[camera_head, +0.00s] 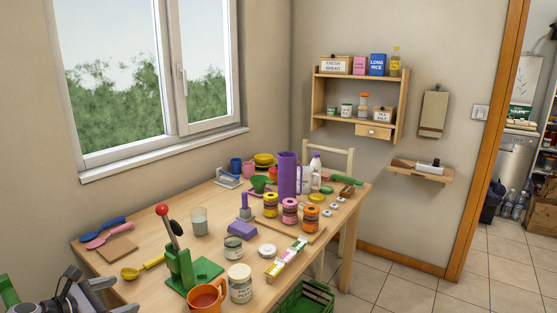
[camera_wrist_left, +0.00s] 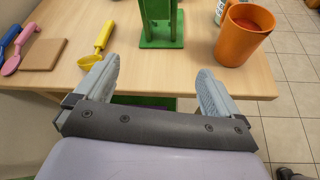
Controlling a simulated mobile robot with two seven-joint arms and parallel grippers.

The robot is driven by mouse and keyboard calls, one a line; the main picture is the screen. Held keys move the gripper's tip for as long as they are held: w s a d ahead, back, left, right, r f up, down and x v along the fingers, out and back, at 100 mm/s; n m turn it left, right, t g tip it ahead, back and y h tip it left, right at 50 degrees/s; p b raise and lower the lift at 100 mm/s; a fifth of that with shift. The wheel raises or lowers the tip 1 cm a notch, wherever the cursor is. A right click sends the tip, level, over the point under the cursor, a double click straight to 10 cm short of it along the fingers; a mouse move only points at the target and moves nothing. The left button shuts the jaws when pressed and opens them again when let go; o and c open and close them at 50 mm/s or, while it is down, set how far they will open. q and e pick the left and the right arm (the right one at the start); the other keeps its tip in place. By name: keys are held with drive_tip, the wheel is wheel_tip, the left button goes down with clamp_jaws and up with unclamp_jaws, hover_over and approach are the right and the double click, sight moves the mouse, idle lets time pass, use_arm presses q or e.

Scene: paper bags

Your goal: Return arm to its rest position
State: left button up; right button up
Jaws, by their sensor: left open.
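My left gripper (camera_head: 112,296) is at the lower left of the head view, by the table's near left edge. In the left wrist view the gripper (camera_wrist_left: 155,85) has its two grey fingers wide apart with nothing between them. Its fingertips point at the near edge of the wooden table (camera_wrist_left: 140,82). The yellow scoop (camera_wrist_left: 98,45) lies just beyond the left finger, and the orange mug (camera_wrist_left: 242,36) stands beyond the right finger. My right gripper is in neither view.
A green press (camera_head: 185,267) with a red-knobbed lever stands near the table's front. Several jars, a purple pitcher (camera_head: 288,174) and cups crowd the table (camera_head: 155,245). A green crate (camera_head: 305,298) is below its right edge. The floor to the right (camera_head: 400,285) is clear.

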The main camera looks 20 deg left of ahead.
use_arm(q)
drive_tip(key=s+d+f+m+g+h, duration=0.1)
drive_tip(key=s+d+f+m, duration=0.2)
drive_tip(key=d+f+m, duration=0.25)
drive_tip(key=s+d+f+m+g+b, duration=0.1)
drive_tip(key=s+d+f+m, duration=0.2)
drive_tip(key=d+f+m, duration=0.3)
drive_tip(key=s+d+f+m+g+h, duration=0.1)
drive_tip(key=s+d+f+m, duration=0.25)
drive_tip(key=d, duration=0.35)
drive_tip(key=s+d+f+m+y+b, duration=0.1)
drive_tip(key=s+d+m, duration=0.3)
drive_tip(key=d+m, duration=1.1)
drive_tip(key=m+y, duration=0.1)
drive_tip(key=m, duration=0.2)
drive_tip(key=shift+s+f+t+b, duration=0.2)
drive_tip(key=shift+t+b, duration=0.1)
drive_tip(key=shift+b, duration=0.05)
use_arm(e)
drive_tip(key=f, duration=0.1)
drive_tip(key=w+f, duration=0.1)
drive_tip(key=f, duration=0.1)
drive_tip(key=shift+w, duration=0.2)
